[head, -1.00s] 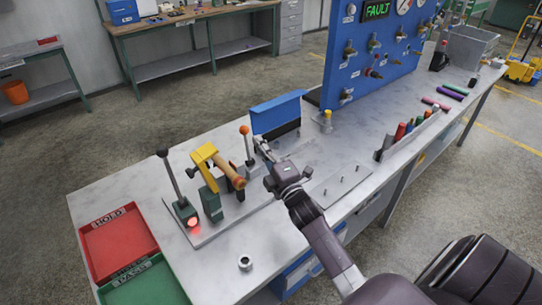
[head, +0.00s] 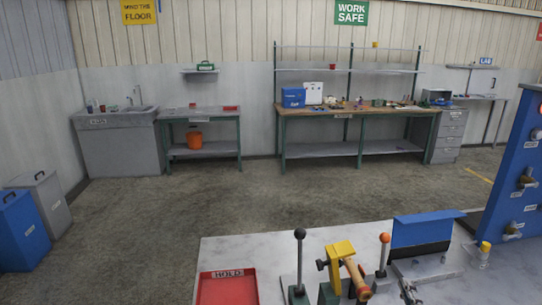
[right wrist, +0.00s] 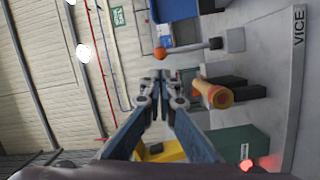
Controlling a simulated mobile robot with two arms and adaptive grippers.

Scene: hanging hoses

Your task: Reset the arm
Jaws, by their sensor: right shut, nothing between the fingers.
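My right gripper (head: 407,288) shows at the bottom edge of the head view, just right of the orange-knobbed lever (head: 384,240). In the right wrist view its fingers (right wrist: 161,78) are shut with nothing between them. The lever's orange knob (right wrist: 160,54) appears beyond and near the fingertips there, apart from them. A yellow clamp (head: 341,250) with a wooden handle (head: 355,278) stands left of this lever; the handle also shows in the right wrist view (right wrist: 214,94). A black-knobbed lever (head: 299,262) stands upright further left. My left gripper is not in view.
A red tray (head: 228,290) marked HOLD lies at the table's left. A blue bent plate (head: 422,230) stands behind the gripper, and a blue panel (head: 515,190) rises at the right. A workbench (head: 360,112) stands at the far wall, with open floor before it.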

